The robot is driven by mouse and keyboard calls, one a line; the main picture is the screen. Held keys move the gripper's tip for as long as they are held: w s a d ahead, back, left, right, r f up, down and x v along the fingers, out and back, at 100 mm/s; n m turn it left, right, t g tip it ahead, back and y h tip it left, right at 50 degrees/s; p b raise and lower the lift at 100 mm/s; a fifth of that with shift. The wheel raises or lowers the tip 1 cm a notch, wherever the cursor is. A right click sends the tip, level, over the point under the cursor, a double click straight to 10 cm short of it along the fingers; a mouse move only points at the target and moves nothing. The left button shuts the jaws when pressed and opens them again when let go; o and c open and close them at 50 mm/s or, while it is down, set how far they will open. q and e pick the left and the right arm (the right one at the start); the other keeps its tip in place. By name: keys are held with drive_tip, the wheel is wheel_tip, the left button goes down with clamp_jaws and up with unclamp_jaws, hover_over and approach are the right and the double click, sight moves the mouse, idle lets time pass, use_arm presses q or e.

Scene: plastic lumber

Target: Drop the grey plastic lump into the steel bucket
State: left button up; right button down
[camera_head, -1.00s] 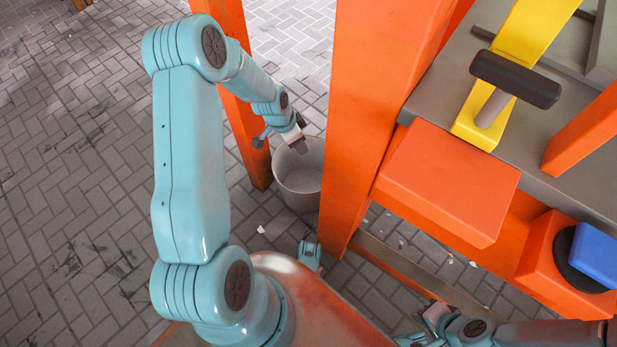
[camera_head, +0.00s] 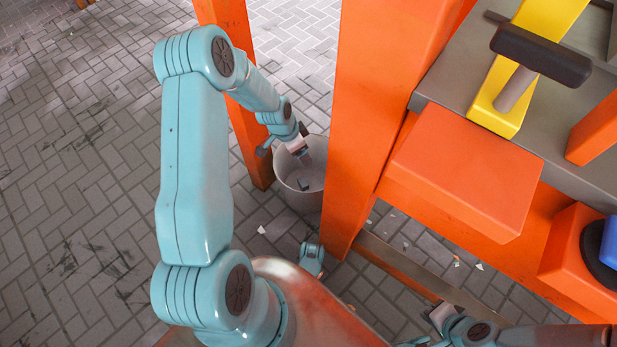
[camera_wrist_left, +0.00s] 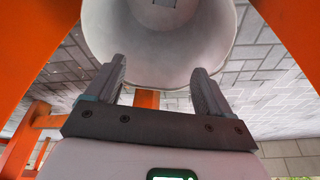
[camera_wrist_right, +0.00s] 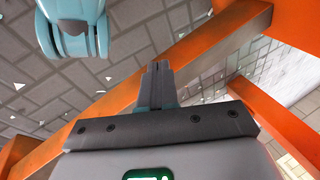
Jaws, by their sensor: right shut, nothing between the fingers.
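The steel bucket (camera_head: 296,203) stands on the paved floor between two orange posts, and its pale open mouth fills the top of the left wrist view (camera_wrist_left: 225,35). My left gripper (camera_head: 306,145) is over the bucket's mouth, its fingers wide apart with nothing between them in the left wrist view (camera_wrist_left: 160,85). A small grey lump (camera_head: 304,184) shows inside the bucket, below the fingers. Part of it shows at the top edge of the left wrist view (camera_wrist_left: 176,4). I cannot tell whether it rests on the bottom. My right gripper (camera_wrist_right: 157,68) is shut and empty, low beside the orange frame.
The orange post (camera_head: 375,120) rises right of the bucket. The bench (camera_head: 560,165) on the right carries a hammer-like tool (camera_head: 540,55) and a yellow bar (camera_head: 497,110). An orange block (camera_head: 465,170) is at its near edge. The floor on the left is clear.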

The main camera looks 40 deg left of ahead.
use_arm(q)
drive_tip(key=p+v, duration=0.6)
drive_tip(key=v, duration=1)
drive_tip(key=shift+r, duration=0.15)
use_arm(e)
drive_tip(key=s+a+r+g, duration=0.1)
drive_tip(key=s+r, duration=0.2)
drive_tip(key=r, duration=0.3)
use_arm(q)
drive_tip(key=shift+s, duration=0.2)
use_arm(e)
drive_tip(key=shift+s+r, duration=0.1)
drive_tip(key=shift+s, duration=0.1)
